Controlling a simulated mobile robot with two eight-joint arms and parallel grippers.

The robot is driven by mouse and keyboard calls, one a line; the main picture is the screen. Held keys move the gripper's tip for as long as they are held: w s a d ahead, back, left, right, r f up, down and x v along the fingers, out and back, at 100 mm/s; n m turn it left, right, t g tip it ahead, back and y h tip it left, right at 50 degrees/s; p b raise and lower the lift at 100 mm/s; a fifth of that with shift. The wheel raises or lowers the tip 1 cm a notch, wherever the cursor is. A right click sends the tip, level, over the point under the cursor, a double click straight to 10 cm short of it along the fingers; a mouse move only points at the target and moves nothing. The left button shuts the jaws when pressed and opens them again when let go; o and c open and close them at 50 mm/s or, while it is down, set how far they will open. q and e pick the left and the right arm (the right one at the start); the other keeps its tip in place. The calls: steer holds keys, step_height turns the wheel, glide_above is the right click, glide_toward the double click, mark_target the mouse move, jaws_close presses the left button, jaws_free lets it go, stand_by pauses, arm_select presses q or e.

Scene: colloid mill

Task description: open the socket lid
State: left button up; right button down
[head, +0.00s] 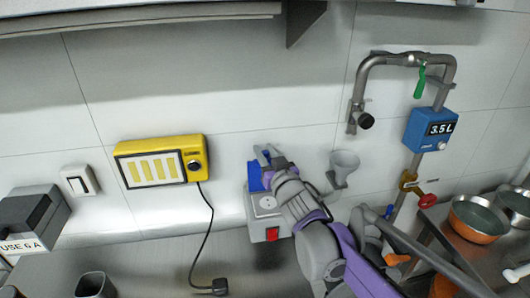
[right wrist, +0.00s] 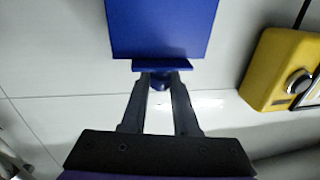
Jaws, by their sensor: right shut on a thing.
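The grey socket box (head: 265,204) with a red switch is fixed to the wall in the middle of the head view. Its blue lid (head: 255,176) stands raised at the top of the box, partly hidden by my right gripper. In the right wrist view the blue lid (right wrist: 163,28) fills the top centre, with a lip along its lower edge. My right gripper (right wrist: 160,80) is shut on a small blue knob below that lip. In the head view my right gripper (head: 268,158) reaches over the lid from the right. My left gripper is not in view.
A yellow panel (head: 161,161) hangs left of the socket, its black cable and plug (head: 219,286) trailing to the counter. A funnel (head: 343,166) is close on the right, then pipes with a blue meter (head: 431,130). Bowls (head: 477,218) stand far right.

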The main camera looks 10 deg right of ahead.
steer(key=shift+s+f, duration=0.2)
steer(key=shift+s, duration=0.35)
steer(key=shift+s+r+b, duration=0.1)
steer(key=shift+s+b, duration=0.25)
steer(key=shift+s, duration=0.4)
steer(key=c, duration=0.7)
jaws_free()
steer(key=shift+w, duration=0.15)
steer(key=shift+o, duration=0.2)
steer(key=s+d+b, duration=0.1)
steer(key=s+d, duration=0.1)
steer(key=s, duration=0.8)
steer(key=shift+s, duration=0.35)
steer(key=shift+d, duration=0.1)
